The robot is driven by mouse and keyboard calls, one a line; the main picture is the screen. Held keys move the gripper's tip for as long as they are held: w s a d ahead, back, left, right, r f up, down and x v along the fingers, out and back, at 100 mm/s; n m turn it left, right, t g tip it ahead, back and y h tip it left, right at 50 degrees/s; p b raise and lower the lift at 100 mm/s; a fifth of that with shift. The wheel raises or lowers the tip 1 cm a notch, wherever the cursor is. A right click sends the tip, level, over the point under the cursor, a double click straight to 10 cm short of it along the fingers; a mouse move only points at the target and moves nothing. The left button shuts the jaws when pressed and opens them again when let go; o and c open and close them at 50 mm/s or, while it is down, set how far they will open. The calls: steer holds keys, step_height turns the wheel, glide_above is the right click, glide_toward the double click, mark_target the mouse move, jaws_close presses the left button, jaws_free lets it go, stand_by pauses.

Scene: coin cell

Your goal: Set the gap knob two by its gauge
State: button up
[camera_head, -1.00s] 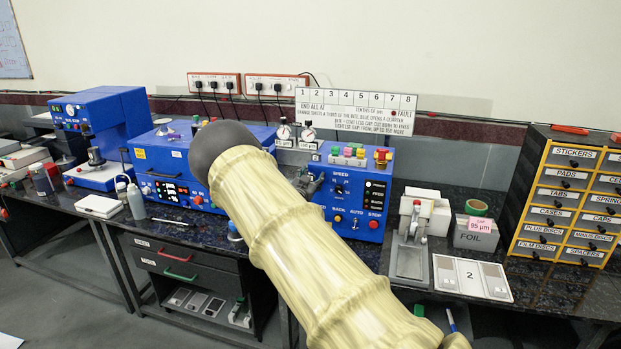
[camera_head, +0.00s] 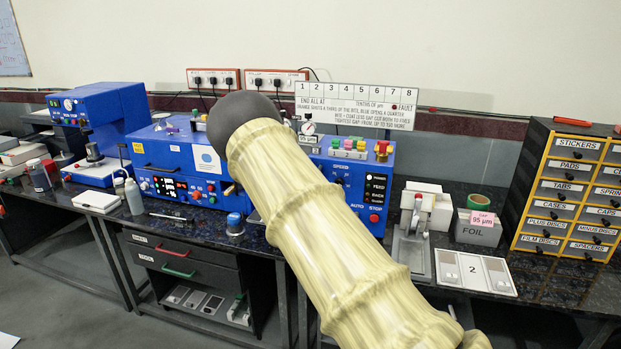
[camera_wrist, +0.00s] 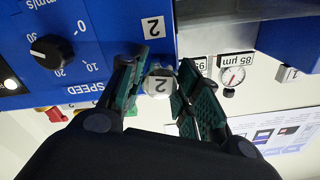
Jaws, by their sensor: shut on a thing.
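In the wrist view, which is upside down, a pale round knob marked 2 (camera_wrist: 159,83) sits between the two green-padded fingers of my gripper (camera_wrist: 160,92). My gripper is shut on this knob. In the head view one gauge (camera_head: 308,128) shows just right of my arm. My gripper and the knob are hidden there behind my arm.
The blue machine (camera_head: 345,190) carries coloured buttons and a speed dial, which the wrist view also shows (camera_wrist: 52,52). A sign (camera_head: 355,105) stands above it. A foil box (camera_head: 478,228) and a tray marked 2 (camera_head: 475,272) stand to the right.

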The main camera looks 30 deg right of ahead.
steer(key=shift+f+m+b, duration=0.3)
steer(key=shift+m+b, duration=0.3)
steer(key=shift+b, duration=0.3)
steer(key=m+b, duration=0.2)
steer(key=shift+r+b, duration=0.2)
steer(key=shift+b, duration=0.15)
steer(key=o, duration=1)
steer(key=shift+s+r, duration=0.1)
steer(key=shift+o, duration=0.2)
steer(key=v, duration=1.2)
